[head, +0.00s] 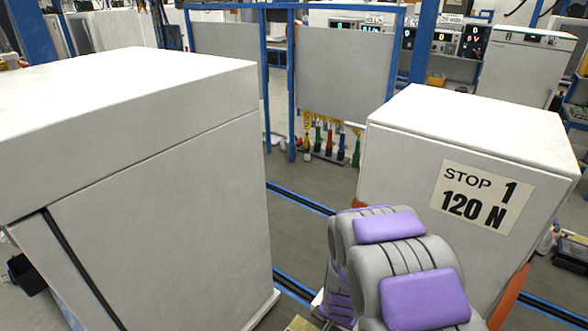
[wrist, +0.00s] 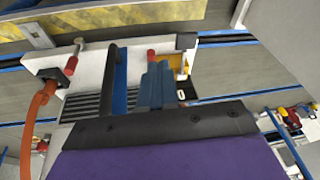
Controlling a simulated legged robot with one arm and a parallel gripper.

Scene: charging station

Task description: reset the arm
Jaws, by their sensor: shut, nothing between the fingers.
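My gripper (wrist: 158,72) shows in the wrist view as blue-grey fingers close together beyond a black bar and a purple cover. It is shut and empty. It appears in front of a white unit with black slats (wrist: 88,103), but I cannot tell how far apart they are. In the head view my grey and purple arm rises at the bottom, right of centre, in front of a white cabinet (head: 400,190) marked STOP 1, 120 N. My gripper is not visible in that view.
A large white cabinet (head: 165,210) fills the left of the head view. Grey floor (head: 300,235) with blue lines lies between the cabinets. Grey panels (head: 345,75) stand behind. An orange cable (wrist: 38,120) hangs at the left of the wrist view.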

